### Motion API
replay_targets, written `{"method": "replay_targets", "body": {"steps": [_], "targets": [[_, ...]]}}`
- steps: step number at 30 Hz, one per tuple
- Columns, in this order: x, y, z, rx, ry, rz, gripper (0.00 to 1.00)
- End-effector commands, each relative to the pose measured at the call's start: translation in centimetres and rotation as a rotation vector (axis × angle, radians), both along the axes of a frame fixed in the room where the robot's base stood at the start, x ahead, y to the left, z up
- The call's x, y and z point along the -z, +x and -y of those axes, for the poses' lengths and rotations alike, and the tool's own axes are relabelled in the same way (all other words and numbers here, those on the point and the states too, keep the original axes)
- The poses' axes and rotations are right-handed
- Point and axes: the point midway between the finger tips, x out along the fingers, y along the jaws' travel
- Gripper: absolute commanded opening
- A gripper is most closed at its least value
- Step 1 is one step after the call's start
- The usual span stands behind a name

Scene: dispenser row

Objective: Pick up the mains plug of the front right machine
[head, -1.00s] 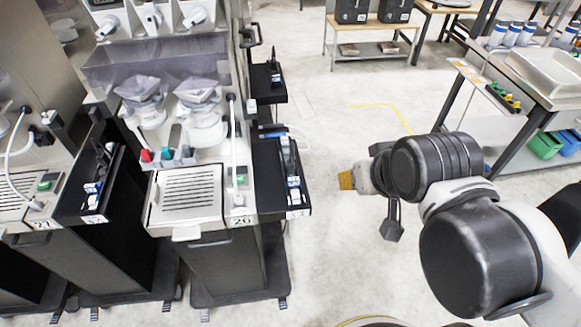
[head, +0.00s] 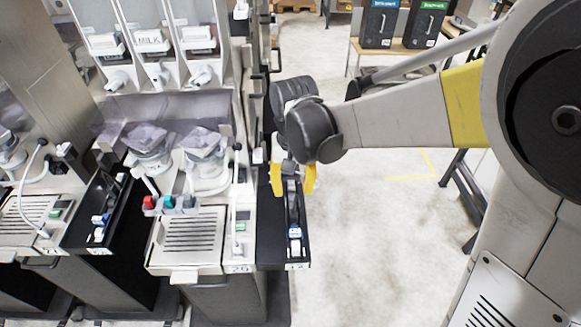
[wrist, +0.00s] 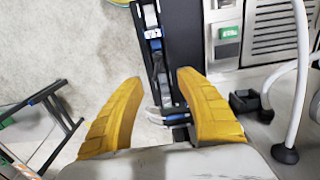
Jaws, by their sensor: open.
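The front right machine (head: 190,262) is the steel dispenser with a drip grate and a black side tray (head: 268,248). My gripper (head: 292,180) points down over the far part of this tray, its yellow fingers open and apart. In the wrist view my gripper (wrist: 160,85) has tray items between and below its fingers, none clearly held. A small black block (wrist: 243,102) on the machine's side, right of the right finger, may be the mains plug; I cannot tell for sure. In the head view my arm hides that spot.
The tray holds a dark long-handled tool and a blue-and-white item (head: 295,236). A neighbouring machine stands at the left. Pale floor (head: 370,245) is free right of the tray. Black boxes (head: 380,25) stand on a bench behind.

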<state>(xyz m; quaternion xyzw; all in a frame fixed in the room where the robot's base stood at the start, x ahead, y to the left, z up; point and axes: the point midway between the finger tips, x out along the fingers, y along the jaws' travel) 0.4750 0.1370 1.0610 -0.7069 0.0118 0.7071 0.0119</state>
Motion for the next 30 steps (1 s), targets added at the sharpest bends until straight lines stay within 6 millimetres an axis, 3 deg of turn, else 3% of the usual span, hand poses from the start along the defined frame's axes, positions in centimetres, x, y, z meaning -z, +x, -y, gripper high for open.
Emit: {"method": "replay_targets", "body": {"steps": [6, 14, 22, 30], "targets": [[3.9, 0.0, 0.0, 0.001, -0.001, -0.002, 0.43], [5.8, -0.1, 0.1, 0.001, 0.000, -0.001, 0.43], [9.8, -0.5, 0.2, 0.001, 0.000, 0.000, 0.43], [10.4, -0.6, 0.2, 0.001, 0.000, 0.000, 0.43]]}}
